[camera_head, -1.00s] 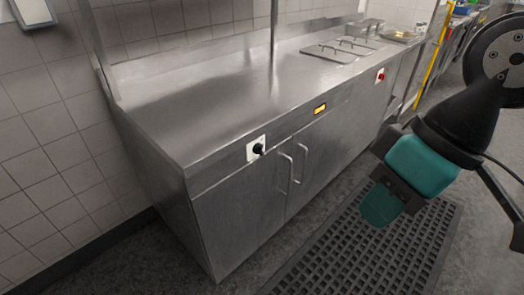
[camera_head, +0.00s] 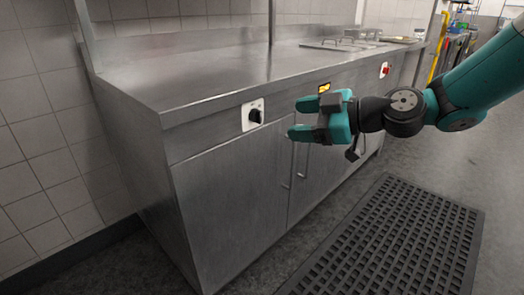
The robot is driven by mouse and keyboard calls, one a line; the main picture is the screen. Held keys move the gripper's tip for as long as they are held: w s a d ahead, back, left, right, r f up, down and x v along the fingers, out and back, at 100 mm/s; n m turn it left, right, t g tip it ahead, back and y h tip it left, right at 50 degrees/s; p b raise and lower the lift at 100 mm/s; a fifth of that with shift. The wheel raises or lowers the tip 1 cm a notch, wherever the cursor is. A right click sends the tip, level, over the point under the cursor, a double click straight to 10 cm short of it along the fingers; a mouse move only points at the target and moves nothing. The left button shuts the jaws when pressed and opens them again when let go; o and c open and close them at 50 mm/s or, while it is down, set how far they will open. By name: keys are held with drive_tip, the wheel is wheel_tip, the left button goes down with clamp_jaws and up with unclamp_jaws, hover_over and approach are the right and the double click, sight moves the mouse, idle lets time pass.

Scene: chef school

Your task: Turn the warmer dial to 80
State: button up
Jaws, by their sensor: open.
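The warmer dial (camera_head: 255,116) is a black knob on a white square plate on the front panel of the steel counter (camera_head: 205,138). Its scale marks are too small to read. My gripper (camera_head: 292,118) is teal, open and empty. It is to the right of the dial, with its two fingers pointing left towards it and a visible gap between the fingertips and the knob. The gripper covers part of the front panel and the upper door area.
A yellow display (camera_head: 324,87) and a red switch (camera_head: 385,69) sit further right on the panel. Two door handles (camera_head: 302,160) stick out below the gripper. A black rubber mat (camera_head: 395,235) lies on the floor. The steel worktop is mostly bare.

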drive_tip(key=w+d+f+t+b, duration=0.5)
drive_tip(key=w+d+f, duration=0.1)
drive_tip(key=w+f, duration=0.15)
drive_tip(key=p, duration=0.2)
approach(261, 117)
drive_tip(key=shift+n, duration=0.4)
drive_tip(key=x, duration=1)
drive_tip(key=c, duration=0.9)
